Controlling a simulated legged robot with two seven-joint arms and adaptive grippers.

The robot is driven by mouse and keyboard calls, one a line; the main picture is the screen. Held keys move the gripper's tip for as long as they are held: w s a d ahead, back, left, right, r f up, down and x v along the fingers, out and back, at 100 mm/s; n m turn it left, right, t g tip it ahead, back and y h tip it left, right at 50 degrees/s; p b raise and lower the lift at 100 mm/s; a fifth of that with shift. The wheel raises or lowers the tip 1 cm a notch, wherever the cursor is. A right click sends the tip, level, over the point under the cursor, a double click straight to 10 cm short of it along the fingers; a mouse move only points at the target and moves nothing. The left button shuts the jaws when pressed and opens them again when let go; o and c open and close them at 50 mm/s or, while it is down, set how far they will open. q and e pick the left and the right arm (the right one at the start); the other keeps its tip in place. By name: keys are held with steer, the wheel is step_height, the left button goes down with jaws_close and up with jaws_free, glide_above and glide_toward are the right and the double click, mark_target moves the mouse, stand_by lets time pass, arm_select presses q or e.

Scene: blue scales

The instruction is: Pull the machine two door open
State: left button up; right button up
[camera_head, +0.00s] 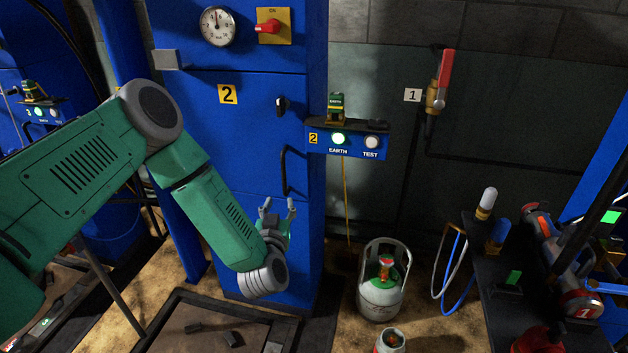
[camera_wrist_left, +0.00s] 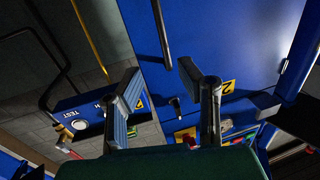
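Machine two is a blue cabinet whose door (camera_head: 235,130) carries a yellow "2" label (camera_head: 228,94) and looks shut. A dark vertical handle (camera_head: 284,172) sits near its right edge, below a small black knob (camera_head: 281,106). My left gripper (camera_head: 277,204) is open and empty, just below the handle in the head view. In the left wrist view, the handle (camera_wrist_left: 161,35) shows beyond and between the spread fingertips (camera_wrist_left: 158,70), apart from them; the knob (camera_wrist_left: 176,103) shows between the fingers. My right gripper is not in view.
A blue EARTH/TEST box (camera_head: 347,143) juts out right of the door. A gas cylinder (camera_head: 380,297) stands on the floor at the lower right, beside a cluttered dark bench (camera_head: 485,285). A low dark tray (camera_head: 180,325) lies in front of the cabinet.

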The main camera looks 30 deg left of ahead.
mark_target(283, 178)
arm_select(q)
steer(key=b+x, duration=0.2)
steer(key=x, duration=1)
steer(key=shift+a+f, duration=0.15)
steer(key=shift+a, duration=0.1)
steer(key=shift+w+a, duration=0.25)
steer(key=shift+w, duration=0.35)
steer(key=shift+a, duration=0.1)
steer(key=shift+c, duration=0.9)
jaws_close()
